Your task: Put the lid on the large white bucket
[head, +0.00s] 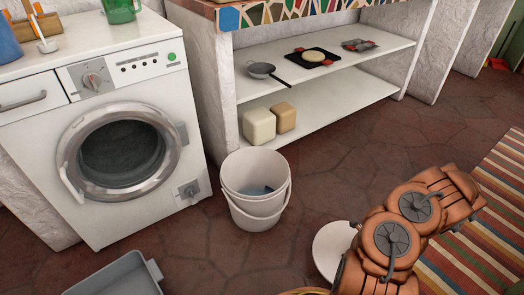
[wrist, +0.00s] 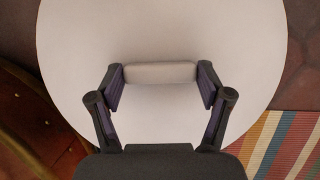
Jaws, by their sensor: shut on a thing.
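The large white bucket (head: 255,190) stands upright and open on the floor, in front of the shelf unit. Its handle hangs down at the front, and something bluish shows inside. The round white lid (head: 328,250) is in the lower right of the head view, partly hidden behind my arm. In the wrist view the lid (wrist: 160,35) fills most of the picture. My gripper (wrist: 160,82) is shut on the lid's pale bar-shaped handle (wrist: 160,73), one finger at each end. The lid is to the right of the bucket and apart from it.
A washing machine (head: 125,120) stands left of the bucket. A grey tray or tub (head: 115,278) lies on the floor at lower left. Shelves (head: 330,105) with a pan and pale blocks are behind. A striped rug (head: 470,240) is at right. Floor between bucket and lid is clear.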

